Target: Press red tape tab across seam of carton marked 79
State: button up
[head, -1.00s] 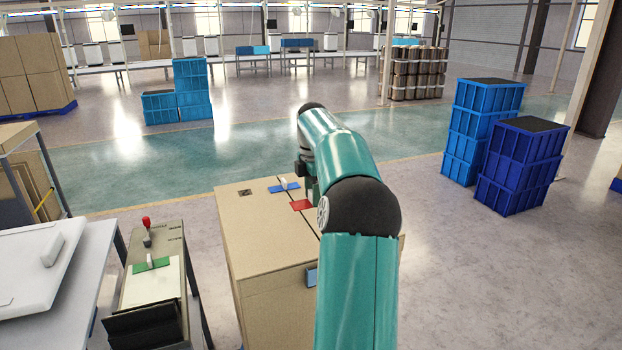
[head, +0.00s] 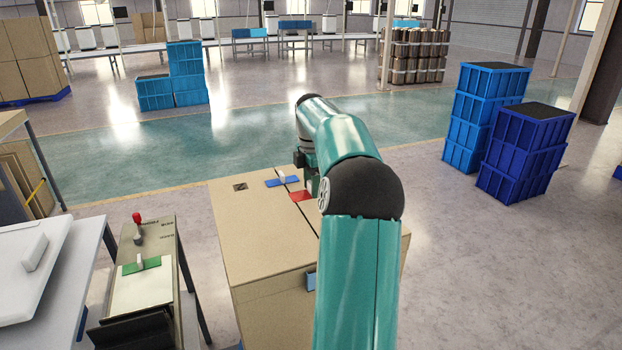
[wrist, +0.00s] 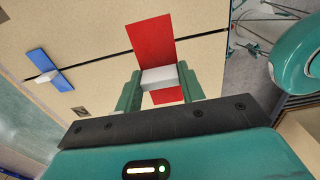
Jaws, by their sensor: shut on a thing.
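A tan carton (head: 255,235) stands in front of me, with a dark seam running across its top. No number 79 is readable; only a small dark mark (head: 240,187) shows. A red tape tab (wrist: 148,38) lies across the seam line in the wrist view, and its edge shows beside my arm in the head view (head: 300,195). My gripper (wrist: 158,82) is shut on the tab's white grip block (wrist: 159,78), with a green finger on either side. Whether the tab is pressed flat cannot be told. A blue tab (wrist: 50,72) with a white grip also crosses the seam.
A stand (head: 160,240) at left holds a green tab (head: 141,265) and a red-knobbed lever (head: 137,220). A white table (head: 80,265) is farther left. Blue crates (head: 520,155) stand at right. Open floor lies behind the carton.

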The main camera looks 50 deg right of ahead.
jog(key=shift+w+a+f, duration=0.1)
jog(key=shift+a+f, duration=0.1)
jog(key=shift+f, duration=0.5)
jog(key=shift+d+f, duration=0.1)
jog(key=shift+f, duration=0.2)
notch_tip(320, 180, down, 8)
jog(key=shift+f, duration=0.15)
jog(key=shift+f, duration=0.55)
dwell(0.8)
jog(key=o, duration=1.3)
jog(key=shift+r, duration=3.55)
